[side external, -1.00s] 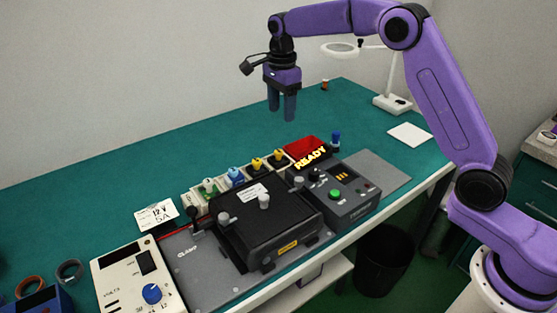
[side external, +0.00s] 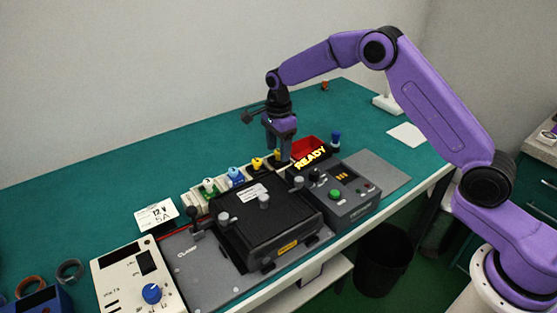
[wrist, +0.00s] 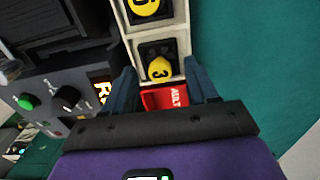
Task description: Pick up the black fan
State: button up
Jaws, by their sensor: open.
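Two black fans with yellow numbered hubs sit in a white slotted rack (wrist: 184,38). In the wrist view, the nearer black fan marked 3 (wrist: 172,48) lies between and just ahead of my fingertips, and the other black fan (wrist: 140,18) is in the slot beyond it. In the side view, the farther-left black fan (side external: 257,164) shows clearly, while the one by my gripper is partly hidden by the fingers. My gripper (side external: 279,157) is open and points down over the rack's right end, its fingers on either side of the fan marked 3. Nothing is held.
A black clamp fixture (side external: 270,215) and grey control box (side external: 338,192) stand in front.

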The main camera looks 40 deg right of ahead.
jog(key=shift+f, duration=0.2)
grip_shut()
jog(key=shift+r, duration=0.15)
